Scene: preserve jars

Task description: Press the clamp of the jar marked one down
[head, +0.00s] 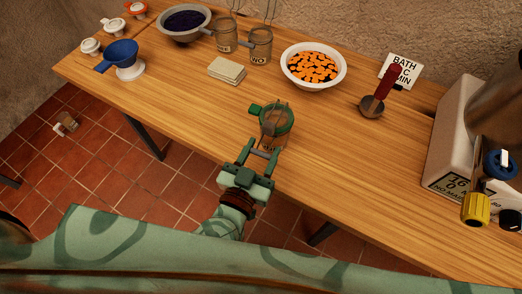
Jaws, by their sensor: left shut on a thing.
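A glass jar (272,140) stands near the front edge of the table. A green round piece (278,116) with a tab on its left sits at its top; I cannot tell whether it is a lid, ring or funnel. My left gripper (261,154) reaches in from below and is shut on the near side of this jar. No number shows on it from here, and its clamp is not clear. Two more glass jars with wire clamps stand at the back, one jar (226,40) and another (260,50) with a partly readable "NO" label. My right gripper is not in view.
Behind stand a grey pot (184,37) of dark fruit, a white bowl (342,76) of orange pieces, folded cloths (227,71), a blue funnel (122,53), white lids (90,46) and a red-handled tool (388,85). A white appliance (452,135) stands right. Wood right of the held jar is clear.

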